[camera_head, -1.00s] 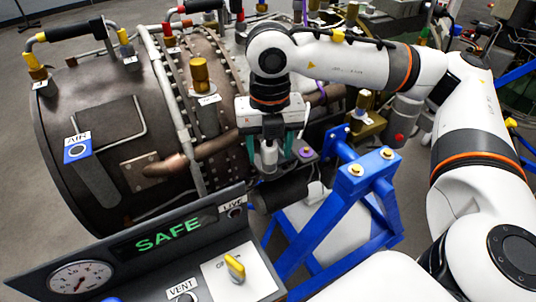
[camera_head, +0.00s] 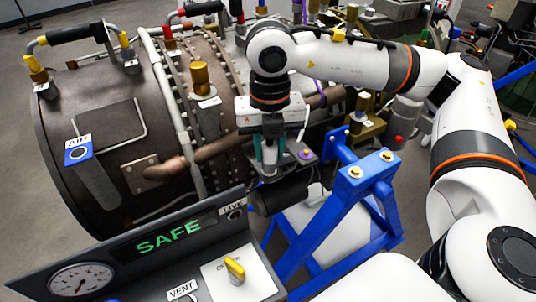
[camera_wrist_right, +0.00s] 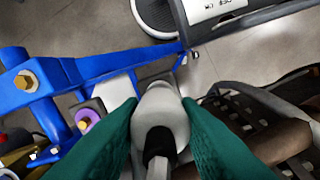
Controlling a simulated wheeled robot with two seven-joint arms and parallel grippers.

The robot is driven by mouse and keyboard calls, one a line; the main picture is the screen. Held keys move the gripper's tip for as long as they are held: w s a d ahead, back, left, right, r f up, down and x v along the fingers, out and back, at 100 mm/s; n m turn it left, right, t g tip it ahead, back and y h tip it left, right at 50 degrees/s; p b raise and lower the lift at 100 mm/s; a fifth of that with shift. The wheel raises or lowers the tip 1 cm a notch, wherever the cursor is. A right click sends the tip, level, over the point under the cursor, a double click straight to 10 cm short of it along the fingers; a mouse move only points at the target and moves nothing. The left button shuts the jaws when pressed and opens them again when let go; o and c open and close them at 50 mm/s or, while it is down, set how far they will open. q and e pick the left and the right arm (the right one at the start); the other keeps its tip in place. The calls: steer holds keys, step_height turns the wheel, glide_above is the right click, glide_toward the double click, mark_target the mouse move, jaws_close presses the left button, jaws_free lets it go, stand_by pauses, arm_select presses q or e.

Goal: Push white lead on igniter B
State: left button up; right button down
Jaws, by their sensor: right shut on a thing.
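The white lead (camera_wrist_right: 160,108) shows in the right wrist view as a pale grey-white plug with a black part at its near end. The teal fingers of my right gripper (camera_wrist_right: 160,125) are shut on it from both sides. In the head view my right gripper (camera_head: 268,158) points down beside the turbine casing (camera_head: 110,120), and its fingers mostly hide the lead. I cannot tell which part is igniter B, nor whether the lead's far end is seated on it. My left gripper is not in view.
A blue stand (camera_head: 345,205) with gold bolts rises close right of the gripper. A control panel (camera_head: 170,245) showing SAFE, with a gauge (camera_head: 82,280) and yellow knob (camera_head: 235,268), stands in front. A copper pipe (camera_head: 195,155) runs left of the gripper. A purple ring (camera_wrist_right: 88,119) sits beside the fingers.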

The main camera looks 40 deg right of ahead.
steer(key=shift+r, duration=0.3)
steer(key=shift+r+p, duration=0.5)
steer(key=shift+r, duration=0.35)
step_height(320, 180, up, 14)
steer(key=r+p, duration=0.1)
steer(key=p, duration=0.8)
step_height(320, 180, up, 7)
steer(key=p, duration=0.5)
glide_above(269, 144)
steer(key=shift+f, duration=0.3)
